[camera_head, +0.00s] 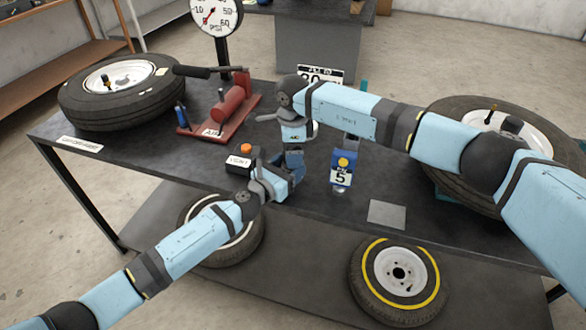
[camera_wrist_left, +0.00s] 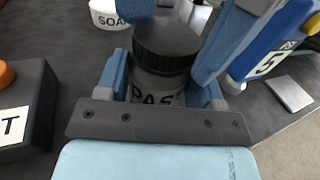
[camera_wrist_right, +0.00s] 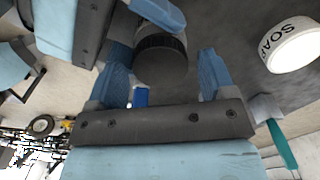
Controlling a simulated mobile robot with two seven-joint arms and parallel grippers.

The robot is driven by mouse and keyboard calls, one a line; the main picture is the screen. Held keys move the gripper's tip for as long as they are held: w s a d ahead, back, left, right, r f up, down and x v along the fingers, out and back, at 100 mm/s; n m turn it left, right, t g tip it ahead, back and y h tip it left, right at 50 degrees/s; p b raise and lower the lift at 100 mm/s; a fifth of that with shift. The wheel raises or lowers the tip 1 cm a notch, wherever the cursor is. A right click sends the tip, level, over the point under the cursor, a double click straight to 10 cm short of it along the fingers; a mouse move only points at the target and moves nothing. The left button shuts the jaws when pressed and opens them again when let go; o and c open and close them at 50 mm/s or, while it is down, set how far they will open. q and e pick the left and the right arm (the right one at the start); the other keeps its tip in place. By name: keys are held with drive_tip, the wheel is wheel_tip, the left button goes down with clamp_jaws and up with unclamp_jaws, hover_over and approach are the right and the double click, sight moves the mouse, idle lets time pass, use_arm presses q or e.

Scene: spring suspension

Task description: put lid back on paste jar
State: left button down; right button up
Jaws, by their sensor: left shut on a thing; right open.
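The paste jar (camera_wrist_left: 155,92) stands upright between the fingers of my left gripper (camera_wrist_left: 160,88), which is shut on its body; part of its label shows. The black ridged lid (camera_wrist_left: 167,40) sits on top of the jar and looks level; I cannot tell how tightly it is seated. My right gripper (camera_wrist_right: 162,72) is open, pointing down, with its fingers on either side of the lid (camera_wrist_right: 161,66). In the head view my right gripper (camera_head: 293,163) is just above my left gripper (camera_head: 283,186), and together they hide the jar.
A white SOAP tub (camera_wrist_right: 295,44) is close by. A black box with an orange button (camera_head: 242,161) stands left of the grippers, a blue box marked 5 (camera_head: 341,168) right. A grey plate (camera_head: 387,214) lies near the front edge. Tyres (camera_head: 122,90) and a red tool (camera_head: 228,103) are farther off.

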drive_tip(key=shift+f, duration=0.15)
drive_tip(key=c, duration=0.9)
drive_tip(key=m, duration=0.5)
drive_tip(key=shift+c, duration=0.2)
drive_tip(key=o, duration=1)
drive_tip(key=shift+r, duration=2.3)
drive_tip(key=shift+c, duration=0.3)
